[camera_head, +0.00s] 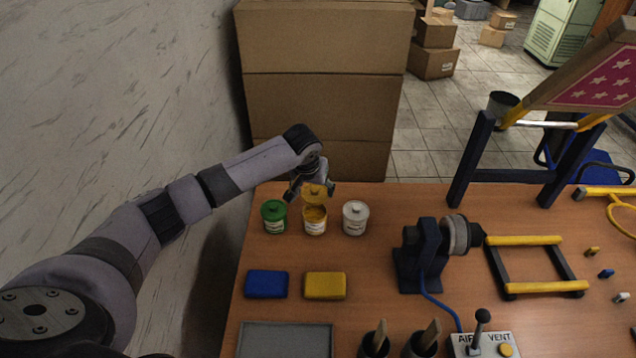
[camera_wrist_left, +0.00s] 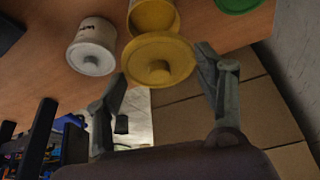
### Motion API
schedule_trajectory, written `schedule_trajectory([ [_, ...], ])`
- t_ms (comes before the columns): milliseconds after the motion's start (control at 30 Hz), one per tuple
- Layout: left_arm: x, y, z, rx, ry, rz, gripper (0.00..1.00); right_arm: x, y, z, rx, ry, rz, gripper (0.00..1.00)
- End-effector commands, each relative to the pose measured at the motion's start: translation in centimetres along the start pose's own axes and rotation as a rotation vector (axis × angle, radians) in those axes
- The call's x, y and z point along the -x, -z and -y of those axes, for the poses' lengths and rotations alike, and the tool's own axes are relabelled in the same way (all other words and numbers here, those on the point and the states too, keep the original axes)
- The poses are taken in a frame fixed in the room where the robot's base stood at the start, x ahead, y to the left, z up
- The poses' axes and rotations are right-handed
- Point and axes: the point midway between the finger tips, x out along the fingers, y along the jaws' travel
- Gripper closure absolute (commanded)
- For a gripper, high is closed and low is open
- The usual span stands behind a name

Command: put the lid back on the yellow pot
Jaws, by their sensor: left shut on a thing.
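The yellow pot (camera_head: 315,226) stands upright on the table between the green and white pots, and its open top shows. My left gripper (camera_head: 312,190) is shut on the yellow lid (camera_head: 317,196), holding it over the far side of the pot's mouth. In the left wrist view the round lid (camera_wrist_left: 176,50) with its knob sits between the fingers (camera_wrist_left: 160,75). The lid partly hides the yellow pot (camera_wrist_left: 153,17), and the pot's mouth shows beside it. Whether lid and rim touch is hard to tell. My right gripper is not in view.
A green pot (camera_head: 274,217) and a white pot (camera_head: 355,218), both lidded, stand close on either side. Blue (camera_head: 267,284) and yellow (camera_head: 325,286) pads lie in front. A dark clamp device (camera_head: 420,255) stands to the right. Cardboard boxes (camera_head: 325,110) rise behind the table.

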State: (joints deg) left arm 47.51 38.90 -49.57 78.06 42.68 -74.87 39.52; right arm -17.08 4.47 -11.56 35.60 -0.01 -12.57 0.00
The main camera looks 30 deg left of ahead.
Motion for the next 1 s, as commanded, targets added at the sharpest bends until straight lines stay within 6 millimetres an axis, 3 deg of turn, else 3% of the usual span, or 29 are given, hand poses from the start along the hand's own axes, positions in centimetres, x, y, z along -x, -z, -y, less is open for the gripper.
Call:
schedule_trajectory([
  [233, -1.7, -0.7, 0.0, -0.001, 0.001, -0.001, 0.47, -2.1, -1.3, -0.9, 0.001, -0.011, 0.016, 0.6],
  [533, -4.0, -1.7, 0.0, -0.003, 0.0, -0.001, 0.47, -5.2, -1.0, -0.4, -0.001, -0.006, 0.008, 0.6],
  [1000, -5.6, -2.3, -0.1, -0.002, -0.001, 0.0, 0.47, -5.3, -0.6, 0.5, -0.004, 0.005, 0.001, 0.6],
])
